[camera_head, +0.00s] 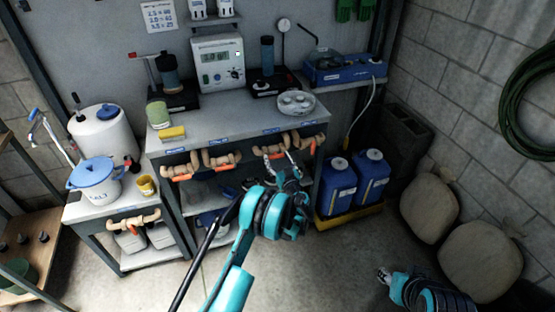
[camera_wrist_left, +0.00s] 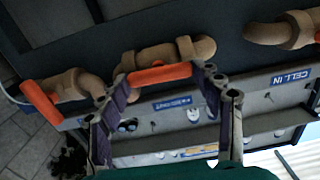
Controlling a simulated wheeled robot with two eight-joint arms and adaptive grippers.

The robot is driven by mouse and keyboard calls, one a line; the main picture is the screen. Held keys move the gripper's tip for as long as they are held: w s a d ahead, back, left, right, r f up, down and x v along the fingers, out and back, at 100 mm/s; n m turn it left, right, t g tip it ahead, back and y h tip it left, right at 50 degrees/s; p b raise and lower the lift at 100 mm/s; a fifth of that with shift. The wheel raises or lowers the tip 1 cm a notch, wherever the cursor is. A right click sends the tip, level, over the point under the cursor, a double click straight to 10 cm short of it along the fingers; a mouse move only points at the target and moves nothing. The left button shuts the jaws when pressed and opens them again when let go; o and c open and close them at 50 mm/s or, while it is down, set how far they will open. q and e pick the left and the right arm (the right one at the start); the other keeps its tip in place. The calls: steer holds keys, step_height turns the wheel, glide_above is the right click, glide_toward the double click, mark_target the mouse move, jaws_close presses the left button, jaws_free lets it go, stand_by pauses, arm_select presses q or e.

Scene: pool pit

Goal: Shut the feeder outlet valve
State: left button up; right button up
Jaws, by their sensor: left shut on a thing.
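Several tan pipe valves with orange handles sit under the front edge of the grey bench (camera_head: 235,128). My left gripper (camera_head: 277,157) is at the right-hand part of this row. In the left wrist view its fingertips (camera_wrist_left: 160,75) are shut on one orange valve handle (camera_wrist_left: 158,74), which lies along its tan pipe (camera_wrist_left: 155,56). A neighbouring orange handle (camera_wrist_left: 41,102) is crosswise to its pipe. I cannot read which valve is the feeder outlet. My right gripper (camera_head: 386,276) is low at the right, away from the valves; its jaw opening is unclear.
Blue jugs (camera_head: 337,187) stand in a yellow tray right of the bench. Sacks (camera_head: 480,260) lean at the right wall. A low table (camera_head: 100,207) with a blue-lidded tub (camera_head: 95,177) and another valve (camera_head: 135,222) is at left. The middle floor is clear.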

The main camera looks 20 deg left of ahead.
arm_select(q)
steer(key=m, duration=0.4)
steer(key=shift+m, duration=0.3)
steer(key=m, duration=0.4)
steer(key=shift+w+d, duration=0.1)
steer(key=m, duration=0.4)
steer(key=shift+f+m, duration=0.15)
steer(key=shift+m, duration=2.15)
steer(key=o, duration=1.2)
steer(key=shift+f, duration=0.1)
steer(key=shift+c, duration=0.2)
steer(key=shift+d, duration=0.1)
